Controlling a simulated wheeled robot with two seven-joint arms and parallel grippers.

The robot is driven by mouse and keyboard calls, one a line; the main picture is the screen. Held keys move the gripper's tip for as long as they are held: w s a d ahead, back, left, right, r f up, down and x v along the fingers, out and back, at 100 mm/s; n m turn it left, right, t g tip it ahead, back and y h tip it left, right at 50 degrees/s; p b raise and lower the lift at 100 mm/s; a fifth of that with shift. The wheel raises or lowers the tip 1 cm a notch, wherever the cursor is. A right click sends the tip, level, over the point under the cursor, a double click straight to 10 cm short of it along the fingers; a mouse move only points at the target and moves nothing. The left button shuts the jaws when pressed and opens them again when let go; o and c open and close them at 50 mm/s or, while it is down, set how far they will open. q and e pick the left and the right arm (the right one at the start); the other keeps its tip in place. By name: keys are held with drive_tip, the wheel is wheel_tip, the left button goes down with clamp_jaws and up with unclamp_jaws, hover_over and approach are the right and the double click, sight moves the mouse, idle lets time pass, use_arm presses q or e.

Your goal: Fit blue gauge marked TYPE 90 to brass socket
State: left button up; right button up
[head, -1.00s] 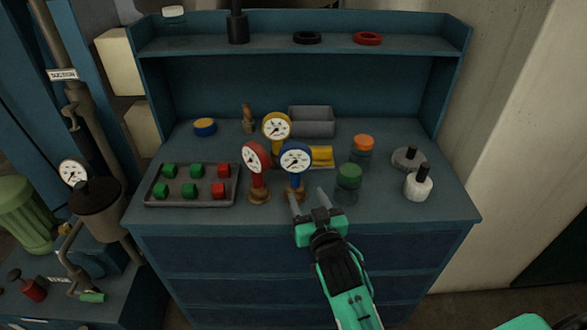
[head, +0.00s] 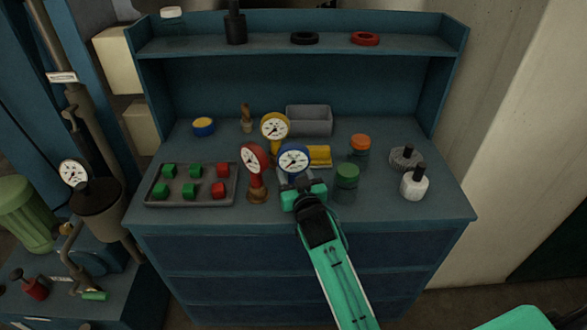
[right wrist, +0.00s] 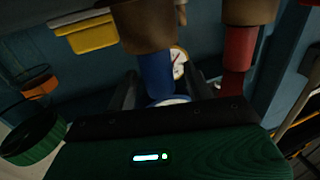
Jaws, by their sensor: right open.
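The blue gauge (head: 293,160) stands upright on the bench, with a white dial and blue rim; its marking is too small to read. My right gripper (head: 295,181) is open at its stem. In the right wrist view the blue stem (right wrist: 157,72) lies between the two open fingers (right wrist: 163,80), under a brown base (right wrist: 148,25); the gripper body hides most of the dial. A small brass-coloured fitting (head: 66,229) shows on the pipework at left; I cannot tell if it is the socket. My left gripper is not in view.
A red gauge (head: 254,172) stands close left of the blue one, a yellow gauge (head: 274,127) just behind. A green-lidded jar (head: 347,176) is close right. A tray (head: 150,192) of red and green blocks lies left.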

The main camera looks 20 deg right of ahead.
drive_tip(key=c, duration=1.1)
clamp_jaws()
drive_tip(key=shift+r, duration=0.15)
